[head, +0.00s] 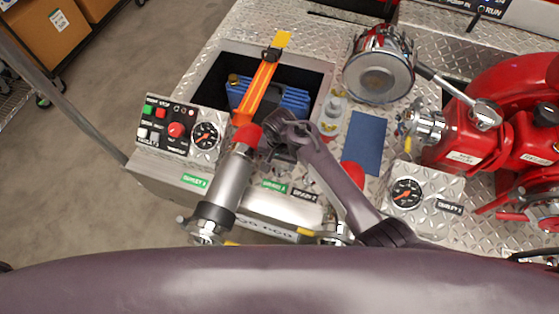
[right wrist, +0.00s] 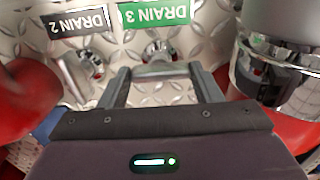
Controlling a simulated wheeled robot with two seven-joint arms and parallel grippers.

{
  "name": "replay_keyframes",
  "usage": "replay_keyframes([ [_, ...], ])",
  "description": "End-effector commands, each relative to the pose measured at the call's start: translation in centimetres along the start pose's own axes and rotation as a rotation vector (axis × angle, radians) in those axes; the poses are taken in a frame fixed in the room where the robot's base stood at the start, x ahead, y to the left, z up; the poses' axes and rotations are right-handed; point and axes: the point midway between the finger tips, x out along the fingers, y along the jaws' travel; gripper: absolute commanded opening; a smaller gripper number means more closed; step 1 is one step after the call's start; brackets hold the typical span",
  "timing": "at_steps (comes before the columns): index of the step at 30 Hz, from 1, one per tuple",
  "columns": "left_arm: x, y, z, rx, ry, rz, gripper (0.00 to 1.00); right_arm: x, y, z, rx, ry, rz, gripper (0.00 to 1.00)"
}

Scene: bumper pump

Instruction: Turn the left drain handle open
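The green DRAIN 3 label (head: 274,186) is left of the dark DRAIN 2 label (head: 304,195) on the panel in the head view. In the right wrist view they appear upside down, with DRAIN 3 (right wrist: 155,13) right of DRAIN 2 (right wrist: 85,22). A small metal drain handle (right wrist: 158,52) sits by DRAIN 3, another (right wrist: 85,66) by DRAIN 2. My right gripper (right wrist: 158,76) is open, its fingers apart on either side of the DRAIN 3 handle's line; I cannot tell whether they touch it. The head view hides both handles behind the right gripper (head: 283,153). My left gripper is out of view.
A silver pipe with a red end (head: 228,185) stands close left of the right gripper. A control box (head: 178,130), an open bin (head: 218,72) with an orange strap (head: 258,90), a gauge panel (head: 408,192) and a red pump (head: 470,135) surround it.

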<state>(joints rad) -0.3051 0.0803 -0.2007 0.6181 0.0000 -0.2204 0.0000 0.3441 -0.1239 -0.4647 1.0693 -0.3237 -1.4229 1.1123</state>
Motion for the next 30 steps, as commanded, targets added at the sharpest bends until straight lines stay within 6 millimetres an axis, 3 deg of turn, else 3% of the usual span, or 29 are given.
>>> replay_keyframes([
  [14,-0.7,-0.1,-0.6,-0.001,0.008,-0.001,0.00,-0.1,0.1,0.0,-0.082,-0.001,0.002,0.35],
  [30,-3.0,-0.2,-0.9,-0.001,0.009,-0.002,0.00,-0.1,0.1,0.0,-0.547,-0.002,0.003,0.35],
])
